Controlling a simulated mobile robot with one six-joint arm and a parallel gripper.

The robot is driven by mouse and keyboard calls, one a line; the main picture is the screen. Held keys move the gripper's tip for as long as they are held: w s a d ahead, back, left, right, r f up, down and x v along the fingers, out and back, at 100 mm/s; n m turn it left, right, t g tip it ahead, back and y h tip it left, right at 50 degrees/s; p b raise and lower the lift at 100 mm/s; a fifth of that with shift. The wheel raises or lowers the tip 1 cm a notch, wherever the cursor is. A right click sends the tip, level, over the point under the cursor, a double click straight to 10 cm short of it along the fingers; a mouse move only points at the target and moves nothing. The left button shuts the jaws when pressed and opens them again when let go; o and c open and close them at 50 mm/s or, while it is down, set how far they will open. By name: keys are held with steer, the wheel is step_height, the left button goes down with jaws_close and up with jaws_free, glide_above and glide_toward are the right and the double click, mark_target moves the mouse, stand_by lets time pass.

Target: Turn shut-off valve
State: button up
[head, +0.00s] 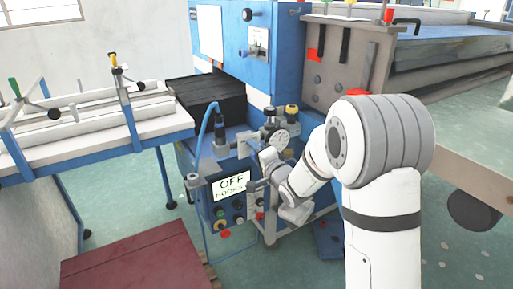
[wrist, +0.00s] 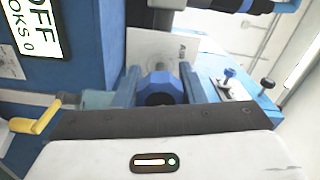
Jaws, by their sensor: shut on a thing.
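In the wrist view a dark blue faceted knob (wrist: 160,90) sits between the two fingers of my gripper (wrist: 160,88). The fingers are shut on it, one at each side. I take this knob for the shut-off valve, though no label on it is readable. In the head view my gripper (head: 258,186) is at the front of the blue machine (head: 208,205), just right of its "OFF" display (head: 231,185). The knob is hidden there behind my gripper and wrist.
A yellow handle (wrist: 38,120) sticks out at the left in the wrist view. A round gauge (head: 278,138) and fittings are just above my gripper. A blue hose (head: 203,135) loops at the left. A dark red platform (head: 140,258) lies at the lower left.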

steer(key=shift+w+r+m+p, duration=0.15)
steer(key=shift+m+p, duration=0.3)
steer(key=shift+m, duration=0.75)
steer(key=o, duration=1)
steer(key=v, duration=0.8)
steer(key=shift+p, duration=0.35)
